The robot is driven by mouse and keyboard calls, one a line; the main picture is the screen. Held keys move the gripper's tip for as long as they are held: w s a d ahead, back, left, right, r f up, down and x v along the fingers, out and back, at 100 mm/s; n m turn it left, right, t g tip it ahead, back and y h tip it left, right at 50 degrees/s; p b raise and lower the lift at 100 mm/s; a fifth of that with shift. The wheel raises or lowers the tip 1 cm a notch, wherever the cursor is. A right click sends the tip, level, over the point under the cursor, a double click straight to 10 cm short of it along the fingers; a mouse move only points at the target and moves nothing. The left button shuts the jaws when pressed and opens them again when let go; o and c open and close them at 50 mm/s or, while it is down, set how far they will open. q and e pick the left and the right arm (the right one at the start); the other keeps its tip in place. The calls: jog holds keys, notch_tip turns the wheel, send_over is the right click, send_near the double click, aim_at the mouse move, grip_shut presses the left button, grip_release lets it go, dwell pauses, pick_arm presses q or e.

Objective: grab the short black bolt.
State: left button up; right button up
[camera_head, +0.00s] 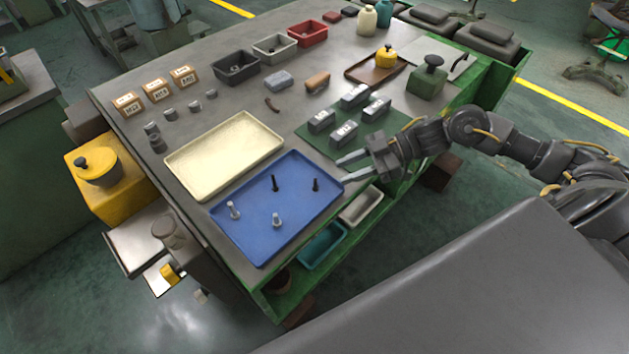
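The short black bolt (316,185) stands upright in the blue tray (248,236), near the tray's right side. A second black bolt (275,183), looking taller, stands to its left. Two silver bolts, one on the left (235,211) and one nearer the front (277,221), also stand in the tray. My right gripper (342,170) is open and empty, its fingers pointing left at the tray's right edge. It is apart from the short black bolt, up and to the right of it. My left gripper is not in view.
A cream tray (226,152) lies behind the blue tray. A green mat (392,122) with several grey blocks lies behind my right gripper. Teal (322,246) and grey (361,206) bins sit below the table's front edge. Small bins (237,67) stand farther back.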

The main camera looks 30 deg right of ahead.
aim_at(315, 184)
jog(key=shift+w+a+f, duration=0.15)
jog(key=shift+w+a, duration=0.15)
jog(key=shift+a, duration=0.2)
jog(key=shift+w+a+f, duration=0.15)
jog(key=shift+a+f, duration=0.05)
jog(key=shift+a, duration=0.2)
jog(key=shift+w+a+f+p, duration=0.15)
jog(key=shift+a+p, duration=0.15)
jog(key=shift+p, duration=0.2)
jog(key=x, duration=0.1)
jog(key=p+x, duration=0.1)
jog(key=x, duration=0.1)
jog(key=shift+w+a+f+p, duration=0.1)
jog(key=shift+w+f+p, duration=0.2)
jog(key=shift+w+f, duration=0.05)
jog(key=shift+a+f, duration=0.25)
jog(key=shift+a, duration=0.1)
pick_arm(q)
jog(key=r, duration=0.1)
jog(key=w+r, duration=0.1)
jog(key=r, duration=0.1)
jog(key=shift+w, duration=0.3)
pick_arm(e)
grip_shut()
